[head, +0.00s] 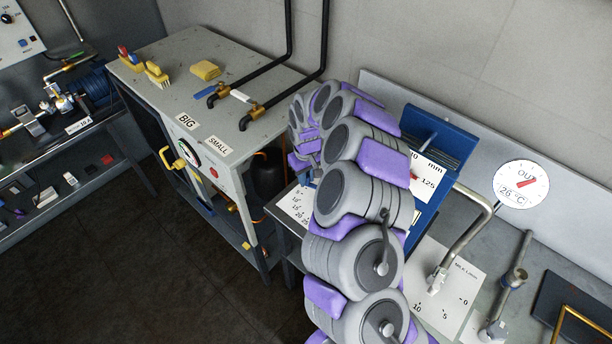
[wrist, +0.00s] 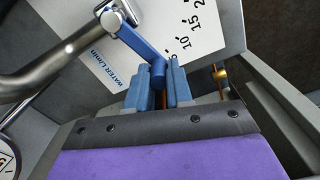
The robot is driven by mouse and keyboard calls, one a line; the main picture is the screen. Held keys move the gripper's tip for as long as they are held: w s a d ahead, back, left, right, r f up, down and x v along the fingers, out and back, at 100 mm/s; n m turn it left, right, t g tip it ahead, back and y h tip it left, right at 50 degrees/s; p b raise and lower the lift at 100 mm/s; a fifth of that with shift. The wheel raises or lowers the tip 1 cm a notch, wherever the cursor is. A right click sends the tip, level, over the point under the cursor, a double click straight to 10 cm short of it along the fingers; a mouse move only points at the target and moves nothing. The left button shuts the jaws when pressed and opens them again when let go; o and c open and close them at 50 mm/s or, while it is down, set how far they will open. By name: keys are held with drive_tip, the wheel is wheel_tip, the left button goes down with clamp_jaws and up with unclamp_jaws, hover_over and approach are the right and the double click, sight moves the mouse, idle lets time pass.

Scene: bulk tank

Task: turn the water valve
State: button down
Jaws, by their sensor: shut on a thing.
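The water valve shows in the wrist view as a blue lever handle (wrist: 138,42) on a metal pipe (wrist: 62,68). Its white scale plate (wrist: 203,22) reads "WATER L/min" with 10, 15 and 20 visible. My gripper (wrist: 158,84) is shut on the lower end of the lever, with one blue finger on each side. The lever slants from upper left down to the fingers. In the head view, part of a scale plate (head: 294,205) shows left of my arm. My arm hides the valve there, and the fingers cannot be made out.
A grey cabinet (head: 150,62) marked BIG and SMALL stands at the left, with brushes and a yellow sponge (head: 205,70) on top. A blue panel (head: 440,140), bent pipes and an OUT dial (head: 521,184) reading 26 °C are right of my arm. Dark floor (head: 165,265) lies open at lower left.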

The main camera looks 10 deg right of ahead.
drive_tip(key=shift+s+a+n+p, duration=0.25)
drive_tip(key=shift+s+n+p, duration=0.2)
drive_tip(key=shift+n, duration=0.45)
drive_tip(key=shift+s+a+n+p, duration=0.3)
drive_tip(key=shift+s+n, duration=0.25)
drive_tip(key=shift+n, duration=0.35)
drive_tip(key=c, duration=1)
unclamp_jaws()
drive_tip(key=shift+r, duration=0.15)
wheel_tip(320, 180, up, 17)
drive_tip(key=shift+w+p, duration=0.1)
drive_tip(key=shift+p, duration=0.75)
